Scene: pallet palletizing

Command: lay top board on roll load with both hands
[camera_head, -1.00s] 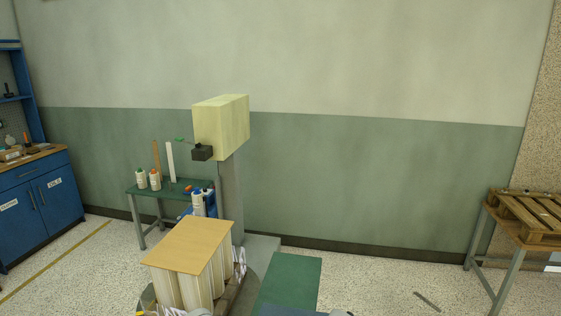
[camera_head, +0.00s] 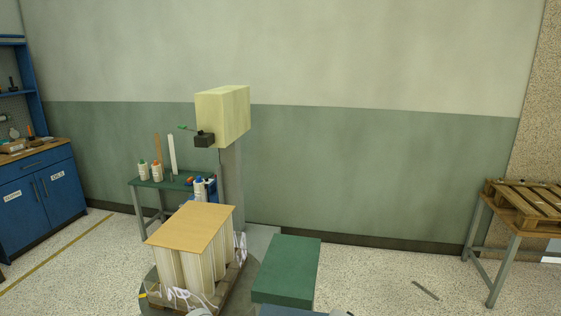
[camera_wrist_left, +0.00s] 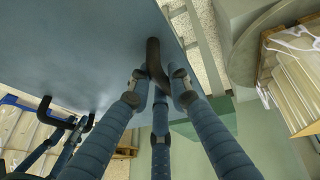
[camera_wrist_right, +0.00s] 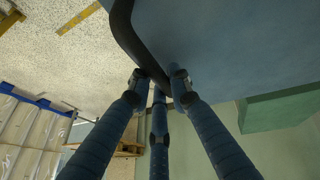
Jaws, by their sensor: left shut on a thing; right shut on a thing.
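A tan top board (camera_head: 189,227) lies flat on the upright cream rolls (camera_head: 171,267) of the load, which stands on a wooden pallet (camera_head: 236,279). In the left wrist view part of the rolls (camera_wrist_left: 298,80) shows at the right edge. My left gripper (camera_wrist_left: 155,82) is shut on a dark handle (camera_wrist_left: 154,50) beside a blue flat surface (camera_wrist_left: 85,40). My right gripper (camera_wrist_right: 158,84) is shut on a dark curved bar (camera_wrist_right: 127,30) along the blue surface (camera_wrist_right: 230,45). Both grippers are apart from the board; neither is clear in the head view.
The pallet rests on a round turntable (camera_head: 151,294) beside a wrapper mast (camera_head: 231,185). A green block (camera_head: 287,270) stands right of the load. A green table (camera_head: 148,183) with bottles is behind. A table with wooden pallets (camera_head: 522,204) stands right; floor between is mostly clear.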

